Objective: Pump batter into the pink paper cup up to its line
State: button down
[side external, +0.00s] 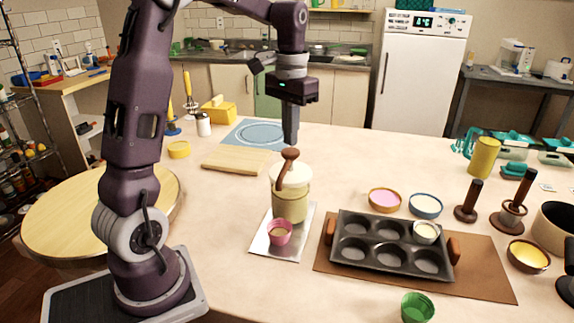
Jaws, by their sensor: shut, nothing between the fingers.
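The pink paper cup (280,238) stands on a pale tray (259,246), under the front of the batter dispenser (290,205). Something pale shows inside the cup; its line and exact level are too small to make out. The dispenser is a cream jar with a brown pump head (289,154) and a brown spout slanting down at its left. My gripper (291,143) points straight down just above the pump head, its fingers together and empty. I cannot tell whether the fingertips touch the head.
A dark muffin tin (345,257) with a pale-filled cup (426,232) in one well sits right of the dispenser on a brown mat (484,283). A green cup (418,306) stands at the front edge. Two bowls (384,201) (425,206) stand behind the tin. A board (235,160) lies behind left.

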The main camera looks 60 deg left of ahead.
aim_at(290, 151)
jog(key=shift+f, duration=0.1)
jog(key=shift+f, duration=1.75)
jog(key=shift+r, duration=1.9)
jog(key=shift+r, duration=3)
